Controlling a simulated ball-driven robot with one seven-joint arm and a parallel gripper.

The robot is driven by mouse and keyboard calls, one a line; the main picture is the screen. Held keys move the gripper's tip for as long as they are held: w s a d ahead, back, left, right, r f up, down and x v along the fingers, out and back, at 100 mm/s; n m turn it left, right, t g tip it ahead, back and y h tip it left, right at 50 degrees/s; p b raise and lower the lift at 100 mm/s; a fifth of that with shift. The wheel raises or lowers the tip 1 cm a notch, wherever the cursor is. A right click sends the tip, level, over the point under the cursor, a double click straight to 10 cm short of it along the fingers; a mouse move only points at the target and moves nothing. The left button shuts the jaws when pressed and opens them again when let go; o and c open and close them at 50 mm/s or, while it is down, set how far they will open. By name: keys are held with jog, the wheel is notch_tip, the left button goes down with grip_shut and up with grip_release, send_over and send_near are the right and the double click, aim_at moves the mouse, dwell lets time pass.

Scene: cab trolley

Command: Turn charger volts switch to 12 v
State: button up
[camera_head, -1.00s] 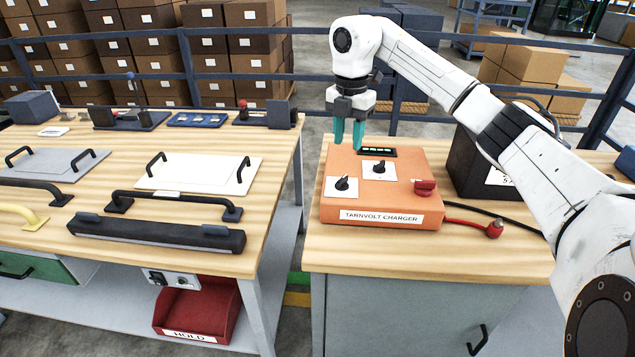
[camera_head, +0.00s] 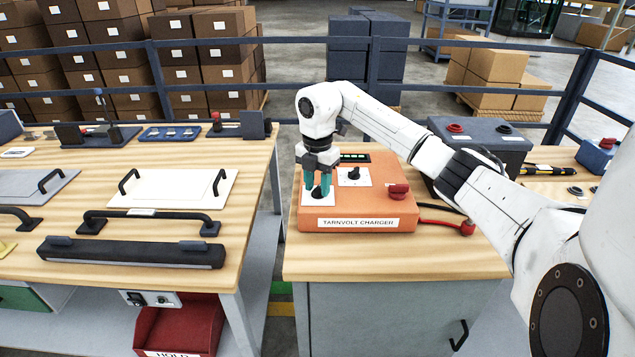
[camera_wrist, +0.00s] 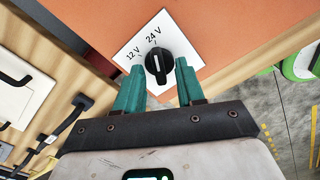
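The orange charger (camera_head: 383,212), labelled TARNVOLT CHARGER, sits on the right-hand wooden bench. Its volts switch is a black knob (camera_wrist: 158,63) on a white plate (camera_wrist: 129,52) marked 12 V and 24 V, seen in the wrist view. The knob's white line appears to point toward the 24 V side. My gripper (camera_head: 318,190) is above this front-left knob, its teal fingers pointing down. In the wrist view my gripper (camera_wrist: 158,82) is open, with its fingers apart on either side of the knob's near end. I cannot tell whether they touch it. The head view hides much of the knob.
A second black knob (camera_head: 353,174) on a white plate and a red knob (camera_head: 398,191) are nearby on the charger. A dark battery box (camera_head: 480,140) stands behind my arm. A red clamp (camera_head: 467,228) lies right of the charger.

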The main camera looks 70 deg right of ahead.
jog(key=shift+c, duration=0.2)
grip_shut()
jog(key=shift+n, duration=0.3)
jog(key=n, duration=0.5)
jog(key=shift+d+n, duration=0.1)
jog(key=shift+n, duration=0.2)
jog(key=n+b, duration=0.1)
jog(key=n, duration=0.4)
jog(key=shift+s+n, duration=0.1)
jog(key=shift+n, duration=0.2)
dwell(0.3)
jog(key=shift+o, duration=0.2)
grip_release()
